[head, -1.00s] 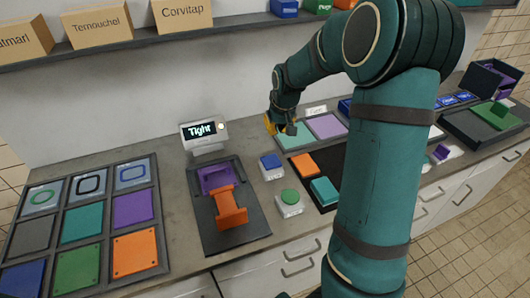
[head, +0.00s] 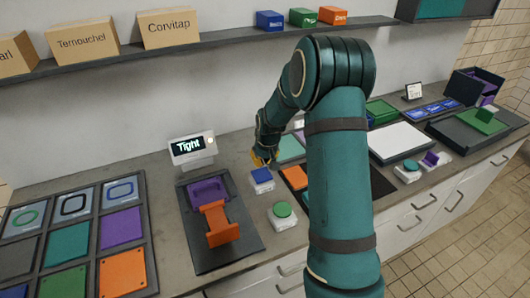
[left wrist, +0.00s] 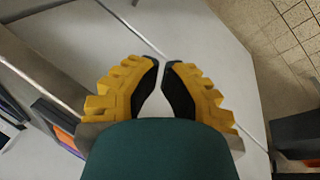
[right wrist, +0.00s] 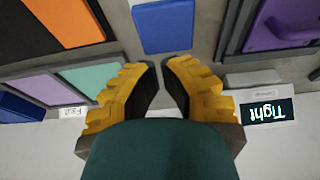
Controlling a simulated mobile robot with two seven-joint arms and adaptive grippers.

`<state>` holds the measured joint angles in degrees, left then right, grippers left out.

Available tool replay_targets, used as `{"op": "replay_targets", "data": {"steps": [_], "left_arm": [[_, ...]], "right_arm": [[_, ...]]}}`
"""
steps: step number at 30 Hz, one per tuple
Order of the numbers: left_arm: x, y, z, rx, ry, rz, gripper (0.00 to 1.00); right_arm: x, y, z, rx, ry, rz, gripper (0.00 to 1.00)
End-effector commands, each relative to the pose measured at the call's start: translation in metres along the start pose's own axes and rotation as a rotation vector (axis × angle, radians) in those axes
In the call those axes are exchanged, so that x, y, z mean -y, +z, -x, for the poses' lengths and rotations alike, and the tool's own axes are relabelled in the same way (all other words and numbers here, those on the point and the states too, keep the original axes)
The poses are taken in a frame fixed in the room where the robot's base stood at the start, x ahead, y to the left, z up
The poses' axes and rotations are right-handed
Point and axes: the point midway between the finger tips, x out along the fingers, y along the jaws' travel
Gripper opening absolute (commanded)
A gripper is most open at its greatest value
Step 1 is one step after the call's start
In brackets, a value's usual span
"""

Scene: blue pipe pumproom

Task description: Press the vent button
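A blue square button (head: 261,174) on a white base stands right of the dark fixture. It also shows ahead of the fingertips in the right wrist view (right wrist: 163,25). A green round button (head: 282,209) on a white base sits nearer the front edge. I cannot read which one is the vent button. My right gripper (head: 260,160) is just behind the blue button, its tips nearly together and empty; contact cannot be told. My left gripper (left wrist: 162,64) shows only in its wrist view, tips nearly together, empty.
A display reading "Tight" (head: 190,147) stands behind a dark fixture (head: 213,256) with purple and orange parts. A tile rack (head: 90,244) fills the left. A white panel (head: 402,142) and a teal round button (head: 410,164) lie right. A shelf (head: 220,36) with boxes runs above.

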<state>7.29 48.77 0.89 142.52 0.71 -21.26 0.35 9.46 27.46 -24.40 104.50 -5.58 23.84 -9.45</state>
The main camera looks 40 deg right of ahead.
Motion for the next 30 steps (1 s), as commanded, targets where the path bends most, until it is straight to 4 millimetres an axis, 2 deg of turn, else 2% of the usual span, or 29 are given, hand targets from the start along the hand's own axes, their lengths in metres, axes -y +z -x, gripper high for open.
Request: {"op": "replay_targets", "data": {"steps": [3,6,22,30], "left_arm": [[0.001,0.001,-0.003,0.002,0.0,-0.001,0.0],[0.001,0.002,-0.003,0.003,0.0,-0.001,0.0],[0.002,0.002,-0.005,0.004,0.0,-0.001,0.0],[0.007,0.009,-0.02,0.019,0.002,-0.005,0.0]], "right_arm": [[0.0,0.006,-0.017,0.003,-0.001,0.0,0.0],[0.0,0.009,-0.025,0.001,-0.001,-0.002,0.0],[0.0,0.011,-0.033,0.001,-0.001,0.0,0.0],[0.0,0.017,-0.053,0.0,0.0,-0.001,0.0]]}}
